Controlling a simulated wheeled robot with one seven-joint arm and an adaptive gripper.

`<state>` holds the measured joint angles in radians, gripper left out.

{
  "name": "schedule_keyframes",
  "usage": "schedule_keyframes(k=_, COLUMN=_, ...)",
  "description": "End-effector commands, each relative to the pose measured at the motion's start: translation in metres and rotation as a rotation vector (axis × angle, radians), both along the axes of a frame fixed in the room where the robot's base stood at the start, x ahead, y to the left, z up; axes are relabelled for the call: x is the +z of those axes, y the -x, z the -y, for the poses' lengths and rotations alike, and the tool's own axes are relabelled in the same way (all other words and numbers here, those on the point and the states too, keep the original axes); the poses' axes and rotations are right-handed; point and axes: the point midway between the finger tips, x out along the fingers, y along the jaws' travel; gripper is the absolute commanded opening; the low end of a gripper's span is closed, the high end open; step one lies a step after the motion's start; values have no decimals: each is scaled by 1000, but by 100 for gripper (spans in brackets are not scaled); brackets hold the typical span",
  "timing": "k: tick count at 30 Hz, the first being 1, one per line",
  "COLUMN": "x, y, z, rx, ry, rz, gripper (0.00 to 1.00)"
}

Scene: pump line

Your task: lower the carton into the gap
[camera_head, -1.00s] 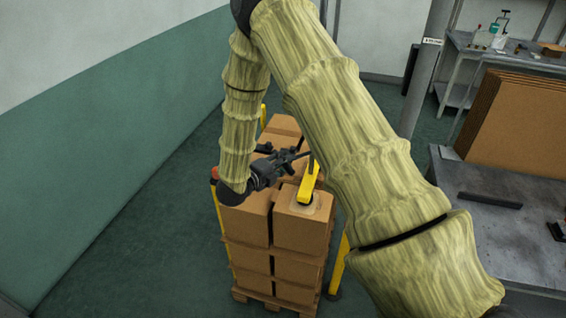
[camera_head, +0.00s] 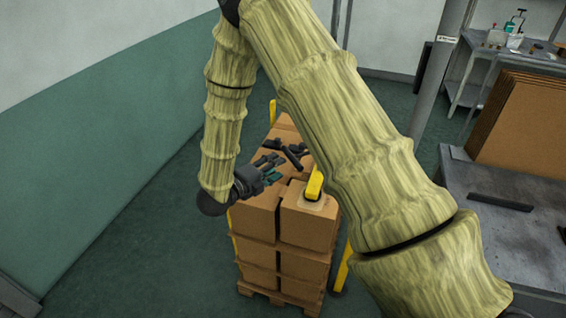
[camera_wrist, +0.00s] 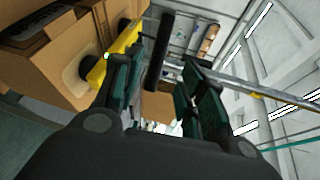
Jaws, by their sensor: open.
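The carton (camera_head: 308,226) with a yellow handle (camera_head: 314,184) on its top stands at the front right of the stack, upright, beside another carton (camera_head: 254,217). A narrow dark slit runs between the two, and their tops look about level. My gripper (camera_head: 274,172) is open and empty, left of the handle and apart from it, over the stack. In the wrist view the handle (camera_wrist: 113,55), with dark cups under it, shows beside the left finger of my gripper (camera_wrist: 160,82). The far sides of the carton are hidden.
Dark bar-like pieces (camera_head: 287,149) show just behind my gripper; I cannot tell what they rest on. Yellow posts (camera_head: 342,266) stand around the stack. A grey table (camera_head: 510,236) with flat cardboard (camera_head: 520,125) is at right. The floor at left is clear.

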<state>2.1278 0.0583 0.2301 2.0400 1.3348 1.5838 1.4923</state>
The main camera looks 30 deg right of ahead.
Motion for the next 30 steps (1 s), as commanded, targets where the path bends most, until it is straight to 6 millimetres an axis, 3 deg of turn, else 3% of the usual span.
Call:
schedule_keyframes(k=8, x=5, y=8, z=-25, rx=1, ry=0, rz=0, gripper=41)
schedule_keyframes(k=21, x=2, y=9, z=-27, rx=12, ry=-1, rz=-15, gripper=41)
schedule_keyframes(k=26, x=-33, y=12, z=-26, rx=139, ry=-1, rz=-175, gripper=41)
schedule_keyframes(k=30, x=-95, y=26, z=-31, rx=387, ry=10, rz=-479, gripper=41)
